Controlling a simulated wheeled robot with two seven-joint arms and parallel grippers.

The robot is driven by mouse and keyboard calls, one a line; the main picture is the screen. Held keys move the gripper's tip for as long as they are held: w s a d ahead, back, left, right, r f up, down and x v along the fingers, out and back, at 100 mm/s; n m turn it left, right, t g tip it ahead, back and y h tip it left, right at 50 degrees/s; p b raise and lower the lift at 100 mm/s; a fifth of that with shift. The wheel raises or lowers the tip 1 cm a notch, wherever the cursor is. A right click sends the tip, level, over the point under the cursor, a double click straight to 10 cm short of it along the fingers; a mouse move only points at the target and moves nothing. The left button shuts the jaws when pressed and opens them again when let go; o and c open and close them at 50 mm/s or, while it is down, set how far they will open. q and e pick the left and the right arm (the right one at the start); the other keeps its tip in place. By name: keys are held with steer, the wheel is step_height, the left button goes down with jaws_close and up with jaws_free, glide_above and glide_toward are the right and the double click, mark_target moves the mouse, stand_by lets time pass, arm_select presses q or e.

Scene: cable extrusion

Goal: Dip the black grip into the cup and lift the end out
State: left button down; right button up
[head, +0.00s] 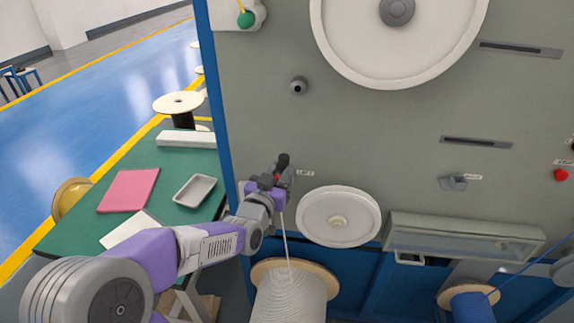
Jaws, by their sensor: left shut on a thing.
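My left gripper (276,178) is in front of the machine's grey panel, left of the lower white wheel. It is shut, and a dark rounded piece, which looks like the black grip (283,160), sticks up at its tip. A small red spot shows between the jaws. A white cord (285,240) runs from the gripper area down to a white-wound spool (290,298). The gripper hides how the cord and the grip meet. I cannot pick out a cup for certain. My right gripper is not in view.
A green table (75,228) at the left bears a pink pad (129,190), a grey tray (195,190) and a white block (187,139). The grey panel (400,130) carries a lower white wheel (339,217) and a long clear-fronted trough (455,238). A blue spool (472,308) is at lower right.

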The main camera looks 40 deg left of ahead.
arm_select(q)
steer(key=shift+w+a+f+p, duration=0.2)
steer(key=shift+w+a, duration=0.25)
steer(key=shift+w, duration=0.35)
steer(key=shift+w+a+f+p, duration=0.2)
steer(key=shift+w+a, duration=0.3)
steer(key=shift+w, duration=0.35)
steer(key=shift+w+a+f+p, duration=0.2)
steer(key=shift+w+a, duration=0.25)
steer(key=shift+w, duration=0.35)
